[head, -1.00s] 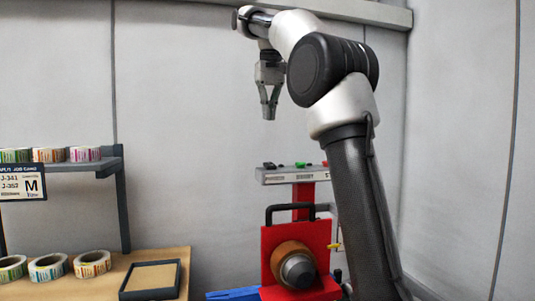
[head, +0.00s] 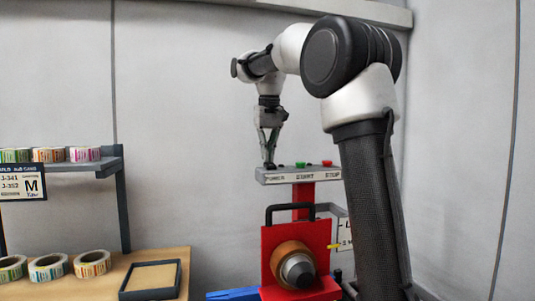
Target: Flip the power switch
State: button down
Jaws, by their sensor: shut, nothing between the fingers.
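The control panel (head: 305,176) is a grey bar on a red post above the red rewinder (head: 323,232). Its labels appear to read power, start and stop from left to right. My gripper (head: 269,164) points down with its fingertips shut and empty, at the left end of the panel over the power label. The fingertips cover the power switch, so its position cannot be seen. I cannot tell whether the fingertips touch it. A green button (head: 300,164) and a red button (head: 326,163) sit to the right on the panel's top.
A brown roll (head: 290,256) sits on the rewinder's front, below a black handle (head: 290,208). At the left, a shelf (head: 85,165) and a wooden table (head: 190,262) hold several label rolls and a dark-framed tray (head: 150,294). The space left of the panel is free.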

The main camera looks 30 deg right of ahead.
aim_at(270, 164)
jog(key=shift+w+f, duration=0.15)
jog(key=shift+f, duration=0.35)
jog(key=shift+s, duration=0.2)
jog(key=shift+s+a+r, duration=0.1)
jog(key=shift+s+r, duration=0.15)
jog(key=shift+s, duration=0.25)
jog(key=shift+r, duration=0.5)
notch_tip(270, 164, up, 13)
jog(key=s, duration=0.1)
jog(key=shift+s+a, duration=0.2)
jog(key=shift+s, duration=0.1)
